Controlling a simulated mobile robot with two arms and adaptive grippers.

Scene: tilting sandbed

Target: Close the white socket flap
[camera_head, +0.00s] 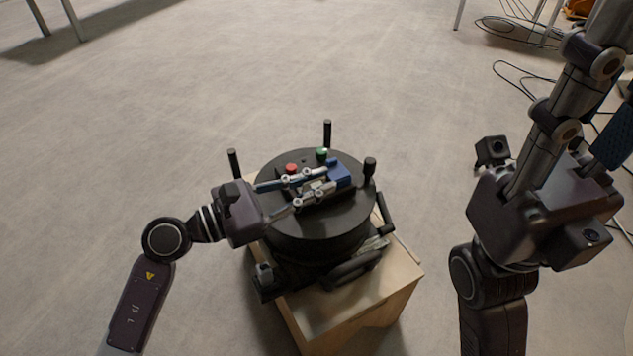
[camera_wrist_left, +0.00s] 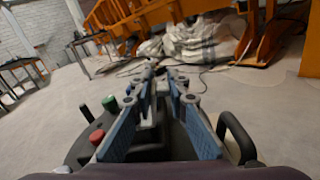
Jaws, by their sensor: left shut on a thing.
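My left gripper (camera_head: 314,186) reaches in from the left over the black round device. Its two blue-padded fingers are shut on a small pale part, which looks like the white socket flap (camera_head: 318,189). In the left wrist view, the fingers (camera_wrist_left: 162,88) stand close together with a pale piece between them. The fingers hide most of the flap, so its angle cannot be told.
The black round device (camera_head: 318,232) stands on a wooden box (camera_head: 390,293). A red button (camera_head: 291,168) and a green button (camera_head: 322,154) sit on top, close to my left fingers. Upright black posts (camera_head: 327,133) ring the device. Cables lie on the floor at upper right.

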